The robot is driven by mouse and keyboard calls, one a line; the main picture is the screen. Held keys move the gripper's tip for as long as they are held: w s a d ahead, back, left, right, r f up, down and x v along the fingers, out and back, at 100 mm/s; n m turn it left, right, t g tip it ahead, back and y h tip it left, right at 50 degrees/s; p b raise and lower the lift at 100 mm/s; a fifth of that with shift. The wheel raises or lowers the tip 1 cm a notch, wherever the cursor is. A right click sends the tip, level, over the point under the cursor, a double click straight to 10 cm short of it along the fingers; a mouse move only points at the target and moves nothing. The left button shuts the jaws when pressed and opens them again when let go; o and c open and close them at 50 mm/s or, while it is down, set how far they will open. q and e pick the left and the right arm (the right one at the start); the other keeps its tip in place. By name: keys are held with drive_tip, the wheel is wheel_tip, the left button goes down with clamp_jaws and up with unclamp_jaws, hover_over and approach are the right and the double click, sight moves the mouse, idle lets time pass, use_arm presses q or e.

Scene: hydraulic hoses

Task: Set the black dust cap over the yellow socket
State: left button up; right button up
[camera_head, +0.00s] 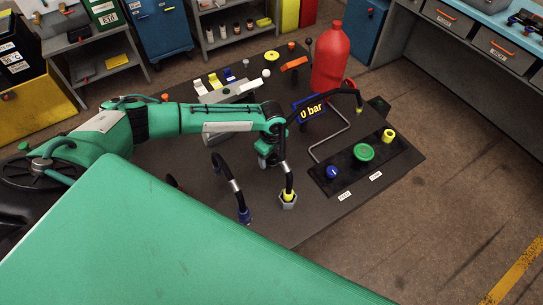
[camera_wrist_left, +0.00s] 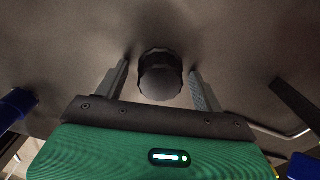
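The black dust cap (camera_wrist_left: 160,76) sits between the fingers of my left gripper (camera_wrist_left: 159,68) in the left wrist view. The fingers are open, with a visible gap on each side of it. In the head view my left gripper (camera_head: 266,158) points down over the dark mat, and the cap is hidden beneath it. A yellow socket (camera_head: 388,136) stands at the far right end of the black panel (camera_head: 345,172), well to the right of the gripper. My right gripper is not in view.
The panel also holds a green fitting (camera_head: 363,152) and a blue one (camera_head: 332,172). Black hoses with a blue end (camera_head: 244,215) and a yellow end (camera_head: 288,196) stand near my gripper. A "0 bar" display (camera_head: 310,109) and a red bottle (camera_head: 330,60) stand behind.

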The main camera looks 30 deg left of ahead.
use_arm(q)
drive_tip(key=c, duration=0.7)
drive_tip(key=shift+r, duration=0.15)
drive_tip(key=shift+r, duration=0.6)
wheel_tip(320, 180, up, 19)
drive_tip(key=b, duration=0.5)
drive_tip(key=shift+f, duration=0.15)
